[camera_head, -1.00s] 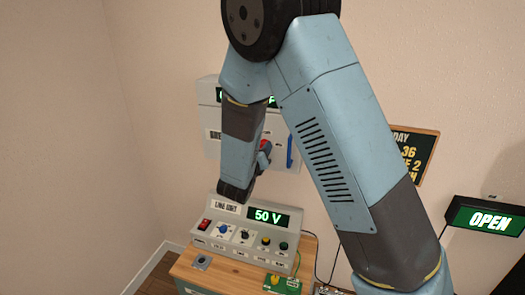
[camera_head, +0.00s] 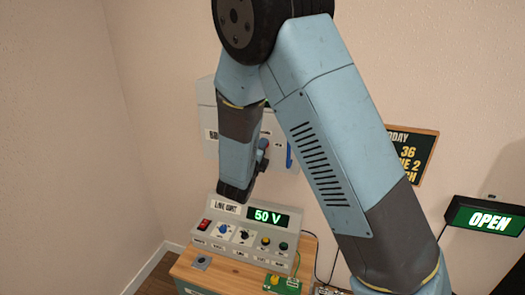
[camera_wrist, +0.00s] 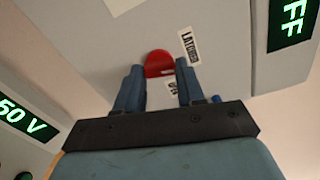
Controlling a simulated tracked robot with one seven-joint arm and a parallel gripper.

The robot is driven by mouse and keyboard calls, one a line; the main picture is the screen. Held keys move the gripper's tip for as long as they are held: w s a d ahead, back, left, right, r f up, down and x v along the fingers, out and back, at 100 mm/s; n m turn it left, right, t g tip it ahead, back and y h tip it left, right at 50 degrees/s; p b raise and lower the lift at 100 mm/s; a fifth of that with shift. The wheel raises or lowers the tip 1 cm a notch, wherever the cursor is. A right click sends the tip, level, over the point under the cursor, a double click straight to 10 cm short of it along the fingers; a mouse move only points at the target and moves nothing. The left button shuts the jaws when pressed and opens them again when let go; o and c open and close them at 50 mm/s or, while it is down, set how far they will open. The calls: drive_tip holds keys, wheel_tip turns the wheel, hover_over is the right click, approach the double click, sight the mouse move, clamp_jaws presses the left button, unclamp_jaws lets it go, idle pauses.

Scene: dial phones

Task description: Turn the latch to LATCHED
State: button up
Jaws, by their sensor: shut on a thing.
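The red latch knob (camera_wrist: 158,61) is on the light grey face of a wall cabinet, at the centre of the wrist view. My gripper (camera_wrist: 160,70) has its two blue fingers on either side of the knob and is shut on it. A LATCHED label (camera_wrist: 188,46) sits just right of the knob. A second small label (camera_wrist: 173,89) lies between the fingers, mostly hidden. In the head view, a bit of red (camera_head: 263,144) shows beside my forearm, with my gripper (camera_head: 261,160) partly hidden there.
A grey console reading 50 V (camera_head: 265,216) with several knobs stands on a wooden bench (camera_head: 188,270) below. A blue handle (camera_head: 289,154) is right of the latch on the cabinet (camera_head: 207,110). An OPEN sign (camera_head: 487,219) and a dark board (camera_head: 413,155) are to the right.

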drive_tip(key=shift+a+f+n, duration=0.1)
drive_tip(key=shift+f+n, duration=0.05)
drive_tip(key=shift+n, duration=1.15)
drive_tip(key=shift+s, duration=0.1)
drive_tip(key=o, duration=0.8)
drive_tip(key=shift+o, duration=1.2)
drive_tip(key=v, duration=1.3)
drive_tip(key=shift+s, duration=0.3)
